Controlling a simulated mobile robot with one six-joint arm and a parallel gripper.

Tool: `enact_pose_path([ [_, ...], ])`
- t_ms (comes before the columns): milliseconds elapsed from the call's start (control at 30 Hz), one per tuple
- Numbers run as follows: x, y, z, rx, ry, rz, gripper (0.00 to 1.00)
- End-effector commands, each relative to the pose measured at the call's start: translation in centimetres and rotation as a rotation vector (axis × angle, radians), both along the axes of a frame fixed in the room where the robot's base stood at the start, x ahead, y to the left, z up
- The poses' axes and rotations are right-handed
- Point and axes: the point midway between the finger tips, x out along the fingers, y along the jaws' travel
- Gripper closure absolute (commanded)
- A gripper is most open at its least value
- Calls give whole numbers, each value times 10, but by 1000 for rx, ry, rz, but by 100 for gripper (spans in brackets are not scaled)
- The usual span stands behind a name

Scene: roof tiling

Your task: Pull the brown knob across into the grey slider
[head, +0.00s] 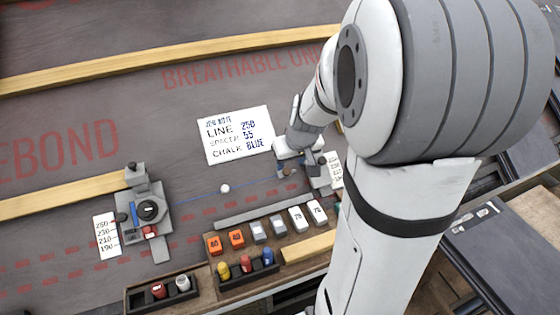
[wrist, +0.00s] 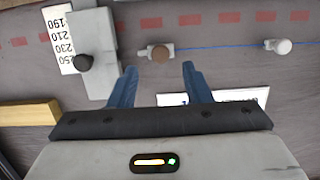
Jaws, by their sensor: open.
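The brown knob (wrist: 160,53) sits on a small grey piece on the dark roof sheet in the wrist view, on a blue line. The grey slider (wrist: 95,25) is the long grey block left of it, with a dark knob (wrist: 82,62) on it; a gap separates it from the brown knob's piece. My gripper (wrist: 159,67) is open and empty, with its blue fingers on either side of the brown knob's position and the knob just beyond their tips. In the head view my gripper (head: 290,166) is near the slider's end, and my wrist partly hides the knob.
A scale card (wrist: 64,38) lies beside the slider. A white knob (wrist: 283,46) sits farther along the blue line. A job note (head: 237,135) lies behind, a grey dial device (head: 148,209) stands at left, and a rack of numbered blocks (head: 277,229) is in front.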

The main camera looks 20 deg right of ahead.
Motion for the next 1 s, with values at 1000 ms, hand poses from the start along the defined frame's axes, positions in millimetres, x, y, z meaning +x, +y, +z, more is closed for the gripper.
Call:
enact_pose_path([
  [1000, 17, 0, -43, 1, 1, -2, 85],
])
